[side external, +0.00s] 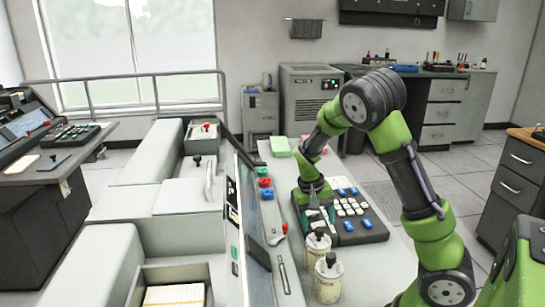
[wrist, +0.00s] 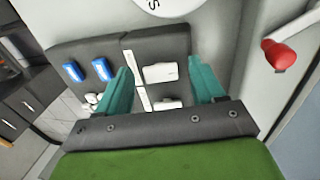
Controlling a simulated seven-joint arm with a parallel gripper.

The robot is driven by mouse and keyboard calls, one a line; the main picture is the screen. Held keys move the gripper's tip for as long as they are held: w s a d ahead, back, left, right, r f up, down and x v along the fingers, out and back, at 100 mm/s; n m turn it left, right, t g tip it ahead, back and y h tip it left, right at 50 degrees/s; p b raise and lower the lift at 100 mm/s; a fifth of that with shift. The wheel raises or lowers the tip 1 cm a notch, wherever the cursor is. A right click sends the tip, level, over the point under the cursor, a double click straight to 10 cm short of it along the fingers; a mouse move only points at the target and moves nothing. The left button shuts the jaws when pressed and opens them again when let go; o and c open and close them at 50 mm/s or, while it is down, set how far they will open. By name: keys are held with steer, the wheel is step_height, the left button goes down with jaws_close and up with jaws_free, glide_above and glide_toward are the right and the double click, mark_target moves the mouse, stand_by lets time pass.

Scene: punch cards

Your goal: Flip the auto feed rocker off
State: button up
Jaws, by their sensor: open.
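A dark control panel (side external: 362,236) with white and blue keys stands on the light counter; it also shows in the wrist view (wrist: 75,48). No label reading auto feed is legible, so I cannot tell which key is that rocker. My gripper (side external: 318,208) is over the panel's left part in the side view. In the wrist view my gripper (wrist: 160,72) is open, with its teal fingers apart. Between them show a white key (wrist: 159,72), a narrow upright white piece (wrist: 141,88) and another white key (wrist: 165,104), partly hidden by the gripper body. Contact is unclear.
Two cream cans (side external: 328,279) stand in front of the panel. A red-knobbed lever (side external: 284,229) is left of it, also in the wrist view (wrist: 281,54). Red, green and blue buttons (side external: 265,182) lie farther back. A tray of cards (side external: 174,296) is at lower left.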

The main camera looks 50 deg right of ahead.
steer(key=shift+c, duration=0.5)
steer(key=c, duration=1)
steer(key=shift+o, duration=0.2)
steer(key=shift+s+d+t+y, duration=0.2)
steer(key=shift+t+y, duration=0.3)
steer(key=shift+s+d+t+y, duration=0.2)
steer(key=shift+t+y, duration=0.3)
steer(key=shift+s+d+t+y, duration=0.1)
steer(key=shift+t+y, duration=0.5)
steer(key=o, duration=1.1)
steer(key=shift+c, duration=0.2)
